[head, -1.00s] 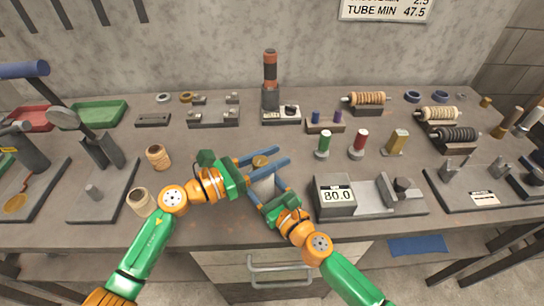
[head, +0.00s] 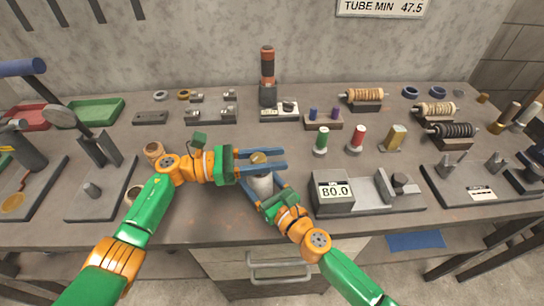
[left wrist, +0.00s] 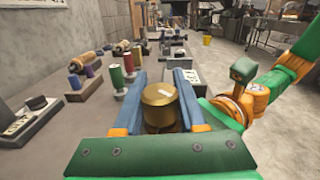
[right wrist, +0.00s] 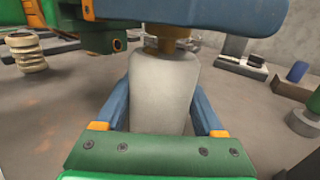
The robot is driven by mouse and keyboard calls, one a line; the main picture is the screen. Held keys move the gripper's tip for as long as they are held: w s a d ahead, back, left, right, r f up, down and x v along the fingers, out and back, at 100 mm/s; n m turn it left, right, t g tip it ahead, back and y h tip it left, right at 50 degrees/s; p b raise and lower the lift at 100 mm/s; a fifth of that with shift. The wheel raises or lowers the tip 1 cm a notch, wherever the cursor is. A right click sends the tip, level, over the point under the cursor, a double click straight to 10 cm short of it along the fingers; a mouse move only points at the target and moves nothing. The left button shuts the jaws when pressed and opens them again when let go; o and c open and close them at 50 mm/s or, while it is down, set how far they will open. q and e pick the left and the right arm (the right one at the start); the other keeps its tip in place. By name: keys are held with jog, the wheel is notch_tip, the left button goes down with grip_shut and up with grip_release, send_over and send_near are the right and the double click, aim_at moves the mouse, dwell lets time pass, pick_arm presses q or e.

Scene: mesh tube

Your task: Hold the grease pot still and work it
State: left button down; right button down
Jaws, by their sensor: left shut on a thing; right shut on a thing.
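The grease pot stands upright near the front edge of the bench. It has a pale grey body (head: 262,184) and a brass cap (head: 257,157). My left gripper (head: 283,160) reaches in level from the left and is shut on the cap; in the left wrist view the cap (left wrist: 160,105) sits between its blue fingers and bears a small pale mark. My right gripper (head: 262,180) comes from the front right, lower down, and is shut around the body, which also shows in the right wrist view (right wrist: 163,90). My left fingers pass just above the body.
Right of the pot is a gauge reading 80.0 (head: 335,191). A tan spool (head: 153,151) is partly behind my left arm. A drawer handle (head: 278,266) is below.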

pick_arm(q)
jog(key=shift+c, duration=2.3)
grip_release()
jog(key=shift+w, duration=0.1)
jog(key=a, duration=1.2)
jog(key=shift+s+f, duration=0.15)
jog(key=shift+s, duration=0.3)
pick_arm(e)
grip_release()
